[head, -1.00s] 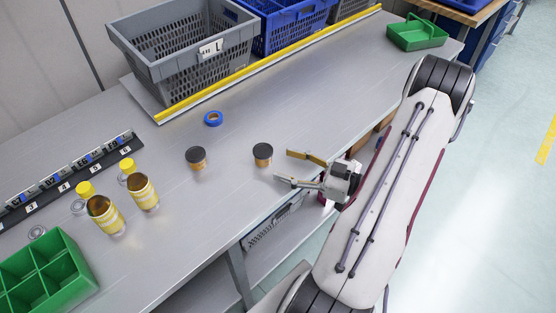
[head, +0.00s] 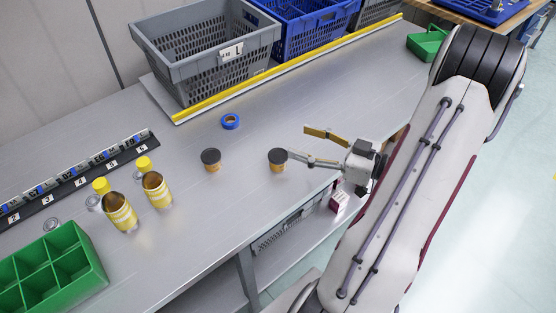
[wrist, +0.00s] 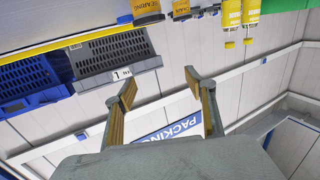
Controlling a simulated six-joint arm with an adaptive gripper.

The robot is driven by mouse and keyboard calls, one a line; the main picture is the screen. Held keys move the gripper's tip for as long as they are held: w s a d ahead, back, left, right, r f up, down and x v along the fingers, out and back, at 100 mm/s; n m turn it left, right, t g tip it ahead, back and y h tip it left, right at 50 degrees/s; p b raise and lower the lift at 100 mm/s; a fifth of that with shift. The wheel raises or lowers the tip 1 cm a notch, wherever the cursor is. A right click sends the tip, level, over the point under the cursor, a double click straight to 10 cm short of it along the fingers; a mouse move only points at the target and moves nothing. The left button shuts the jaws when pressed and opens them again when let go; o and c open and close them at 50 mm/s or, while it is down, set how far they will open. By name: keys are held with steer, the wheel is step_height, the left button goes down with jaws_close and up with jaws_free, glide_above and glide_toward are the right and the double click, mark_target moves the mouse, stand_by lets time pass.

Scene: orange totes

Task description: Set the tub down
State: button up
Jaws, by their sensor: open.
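Two small amber tubs with black lids stand upright on the grey bench in the head view: one tub (head: 277,160) nearer my gripper, the other tub (head: 211,160) to its left. My gripper (head: 300,143) is open and empty, its fingers pointing left. In the head view the lower fingertip overlaps or nearly overlaps the nearer tub's lid; contact cannot be told. In the wrist view, which is upside down, my gripper (wrist: 155,88) shows widely spread fingers with nothing between them. Two labelled tubs, one reading BEARING (wrist: 147,8) and another (wrist: 181,9), show beyond the fingertips.
A blue tape roll (head: 231,121) lies behind the tubs. Yellow-labelled containers (head: 156,190), a green divided tray (head: 50,270) and a numbered black rail (head: 80,175) are left. A grey crate (head: 205,70) and blue crate (head: 303,30) stand behind a yellow-edged strip.

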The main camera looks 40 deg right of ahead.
steer(key=w+d+r+m+g+h, duration=0.2)
steer(key=w+d+m+g+h, duration=0.5)
steer(key=d+h, duration=0.7)
steer(key=m+g+y, duration=0.3)
steer(key=g+y, duration=0.2)
glide_above(278, 161)
steer(key=s, duration=0.1)
steer(key=shift+s+f, duration=0.1)
steer(key=shift+f, duration=1.8)
